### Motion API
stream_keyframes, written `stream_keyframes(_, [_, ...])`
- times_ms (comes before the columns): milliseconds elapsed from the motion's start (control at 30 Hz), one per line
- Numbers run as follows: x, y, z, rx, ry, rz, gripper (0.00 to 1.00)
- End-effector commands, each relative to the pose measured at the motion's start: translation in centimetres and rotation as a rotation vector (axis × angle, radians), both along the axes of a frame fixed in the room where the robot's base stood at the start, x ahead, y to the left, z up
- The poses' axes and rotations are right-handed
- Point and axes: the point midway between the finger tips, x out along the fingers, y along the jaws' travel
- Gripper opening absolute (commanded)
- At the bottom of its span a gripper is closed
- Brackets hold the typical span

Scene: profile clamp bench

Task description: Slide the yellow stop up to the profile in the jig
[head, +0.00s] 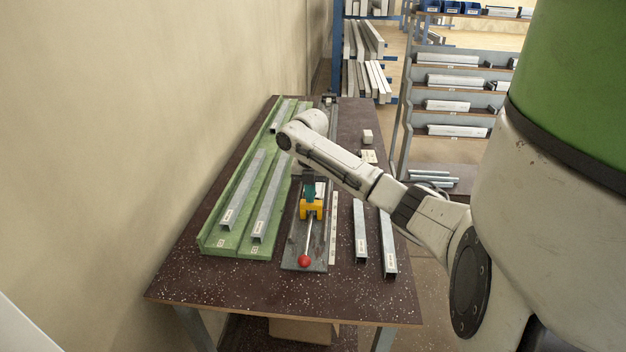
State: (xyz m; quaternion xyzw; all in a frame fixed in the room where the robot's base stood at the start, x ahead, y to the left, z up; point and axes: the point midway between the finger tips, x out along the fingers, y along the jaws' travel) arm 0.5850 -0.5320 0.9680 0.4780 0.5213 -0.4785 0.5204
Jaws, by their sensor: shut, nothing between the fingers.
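The jig is a long dark grey rail (291,254) running along the table, with its middle behind my arm. At its near part sits a yellow block (312,211), with a dark teal piece (308,188) upright at its far side. A lever with a red ball (304,261) reaches from there towards the near end. I cannot tell whether the yellow block is the stop or part of a clamp. No profile in the jig can be made out. My arm crosses above the jig, and I cannot make out my gripper's fingers beyond the wrist.
A green tray (215,243) with several grey profiles lies left of the jig, near the wall. Two loose profiles (360,232) (388,242) lie to the right. Small pale blocks (368,136) are further back. Shelving (450,105) stands beyond the speckled brown table (205,285). The table's front strip is clear.

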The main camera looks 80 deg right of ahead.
Motion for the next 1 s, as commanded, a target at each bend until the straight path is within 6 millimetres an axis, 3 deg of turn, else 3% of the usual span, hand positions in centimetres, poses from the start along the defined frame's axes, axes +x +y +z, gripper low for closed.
stream_keyframes(533, [0.4,-3.8,-0.1,-0.003,-0.002,-0.001,0.00])
stream_keyframes(1000, [0.4,-4.1,0.0,-0.001,-0.001,0.000,0.00])
